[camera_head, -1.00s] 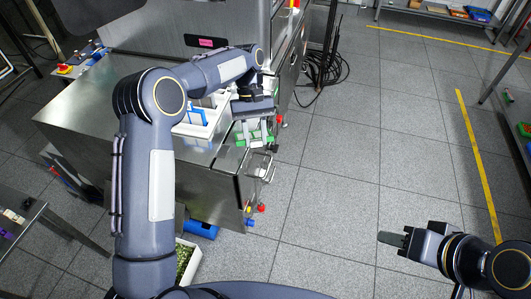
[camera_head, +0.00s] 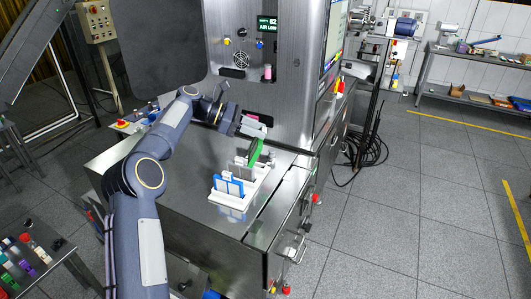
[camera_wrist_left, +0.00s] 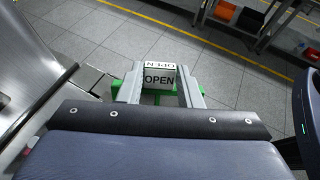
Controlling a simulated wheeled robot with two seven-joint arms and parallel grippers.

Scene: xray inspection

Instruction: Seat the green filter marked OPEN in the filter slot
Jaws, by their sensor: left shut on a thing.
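My left gripper (camera_head: 251,129) is shut on the green filter (camera_head: 256,151) and holds it above the steel bench, in front of the machine. In the left wrist view, the filter's white label (camera_wrist_left: 158,79) reads OPEN between the two fingers (camera_wrist_left: 160,90), with green frame parts below it. In the head view the filter looks tilted, close above the far end of the white rack. A pink label (camera_head: 252,117) shows on the machine front just behind the gripper. I cannot clearly make out the filter slot; the arm and gripper cover part of that area. My right gripper is out of view.
A white rack (camera_head: 226,199) with blue-framed filters (camera_head: 229,185) stands on the steel bench (camera_head: 185,215). The machine's upright front (camera_head: 285,80) rises behind. Bare bench lies left of the rack. A side table (camera_head: 60,255) with coloured items is at lower left.

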